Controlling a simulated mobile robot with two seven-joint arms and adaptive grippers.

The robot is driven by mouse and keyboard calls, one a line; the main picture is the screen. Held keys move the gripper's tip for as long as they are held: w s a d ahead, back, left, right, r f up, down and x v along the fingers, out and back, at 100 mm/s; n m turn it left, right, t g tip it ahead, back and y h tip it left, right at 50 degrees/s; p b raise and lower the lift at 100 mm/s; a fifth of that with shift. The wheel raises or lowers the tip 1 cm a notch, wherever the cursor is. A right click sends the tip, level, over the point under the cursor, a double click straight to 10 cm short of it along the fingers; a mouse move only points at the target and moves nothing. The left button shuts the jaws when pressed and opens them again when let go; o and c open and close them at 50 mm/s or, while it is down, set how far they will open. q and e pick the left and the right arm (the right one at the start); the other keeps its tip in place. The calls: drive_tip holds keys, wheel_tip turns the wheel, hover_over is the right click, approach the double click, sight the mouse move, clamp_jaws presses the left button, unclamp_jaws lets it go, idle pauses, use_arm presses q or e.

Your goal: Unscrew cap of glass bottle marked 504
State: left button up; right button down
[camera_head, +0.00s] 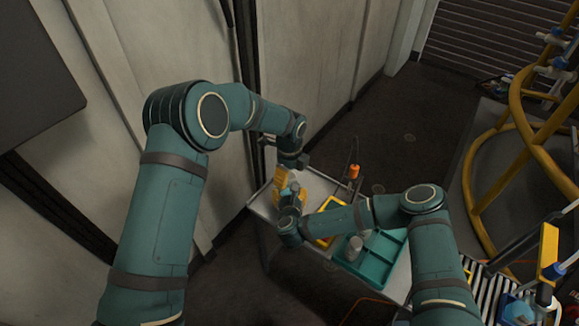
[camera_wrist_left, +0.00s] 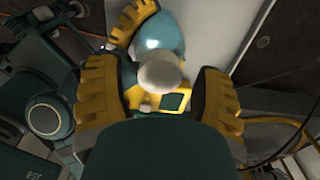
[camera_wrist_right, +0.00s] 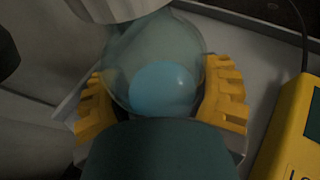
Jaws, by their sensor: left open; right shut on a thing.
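A round clear glass bottle (camera_wrist_right: 125,60) with blue contents sits between the yellow fingers of my right gripper (camera_wrist_right: 160,85), which is shut on it. Its pale cap (camera_wrist_left: 160,72) faces the left wrist camera, and its rim also shows at the top of the right wrist view (camera_wrist_right: 120,8). No 504 marking is readable. My left gripper (camera_wrist_left: 162,85) is open, its two yellow fingers on either side of the cap with visible gaps.
A yellow device (camera_wrist_right: 292,130) with a dark screen stands beside the bottle. A wall is close on the left; yellow railings stand at right.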

use_arm(q)
drive_tip(key=shift+f, duration=0.35)
clamp_jaws()
drive_tip(key=n, duration=0.3)
idle(0.4)
